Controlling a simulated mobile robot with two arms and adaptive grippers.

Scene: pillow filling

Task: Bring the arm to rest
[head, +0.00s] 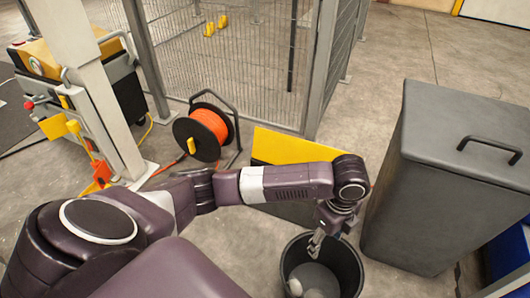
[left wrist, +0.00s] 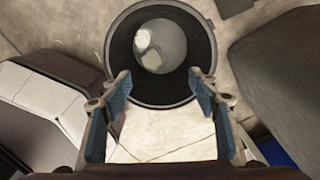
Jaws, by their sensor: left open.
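My left arm (head: 285,183) reaches from the left across the head view, bent down at the wrist. My right gripper is in neither view.
A tall grey lidded container (head: 440,190) stands right of the bin. A yellow-topped panel (head: 290,147) stands behind my arm. An orange cable reel (head: 205,132) and a mesh fence (head: 240,60) are farther back. Open concrete floor lies at upper right.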

